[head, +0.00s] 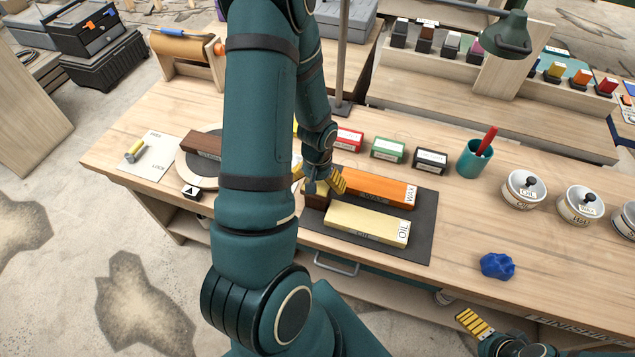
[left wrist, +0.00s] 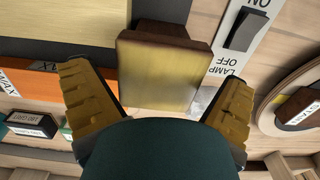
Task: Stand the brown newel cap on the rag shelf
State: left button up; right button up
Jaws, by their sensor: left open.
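A brown block (head: 316,199), which looks like the brown newel cap, stands at the left end of the stones on the dark mat. In the left wrist view it shows a pale yellowish face with brown sides (left wrist: 165,75). My left gripper (head: 325,181) is over it, open, with its yellow ribbed fingers apart on either side of the pale face. I cannot tell whether they touch it. My right gripper (head: 480,330) is partly in view at the bottom right, far from the cap. I cannot make out which surface is the rag shelf.
An orange WAX block (head: 380,188) and a cream OIL block (head: 365,224) lie on the dark mat (head: 425,230). A blue crumpled rag (head: 497,265), a teal cup (head: 474,160) and labelled tins (head: 523,190) stand to the right. A round turntable (head: 188,167) is to the left.

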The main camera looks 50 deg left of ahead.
pick_arm(q)
notch_tip(320, 180, up, 12)
jog(key=p, duration=0.1)
jog(key=shift+p, duration=0.35)
